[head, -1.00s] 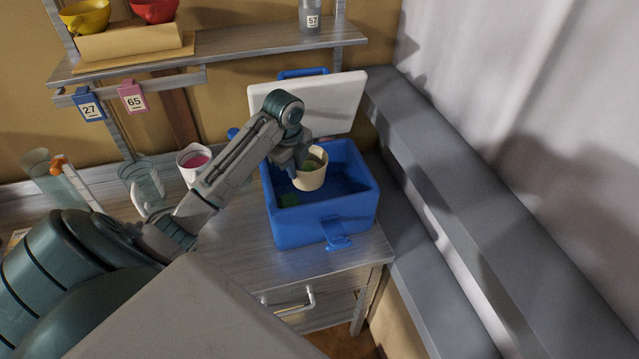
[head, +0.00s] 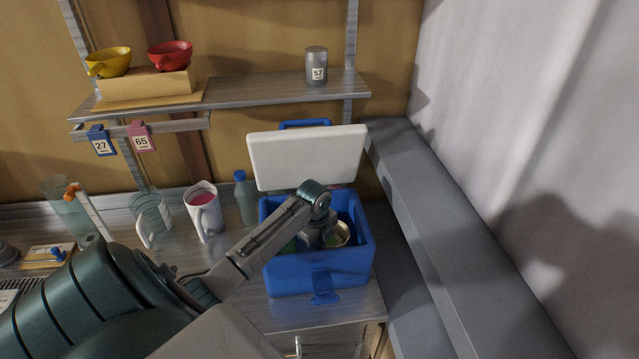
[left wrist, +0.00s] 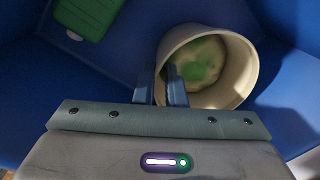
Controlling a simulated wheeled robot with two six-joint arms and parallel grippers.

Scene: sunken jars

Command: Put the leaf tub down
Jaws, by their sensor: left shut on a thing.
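The leaf tub (head: 343,234) is a small cream tub with green stuff inside. It is inside the open blue cooler box (head: 318,274), below the rim. In the left wrist view the tub (left wrist: 247,62) is tilted in the picture, with green patches on pale contents. My left gripper (left wrist: 172,84) is shut on the tub's near wall, one finger inside and one outside. In the head view my left gripper (head: 318,236) reaches down into the box and partly hides the tub. I cannot tell whether the tub touches the box floor. My right gripper is not in view.
A green block (left wrist: 90,16) lies in the box beside the tub. The white lid (head: 307,157) stands open behind. A white mug (head: 204,212), blue-capped bottle (head: 245,200) and glass jug (head: 150,215) stand left. A grey ledge (head: 440,230) runs along the right.

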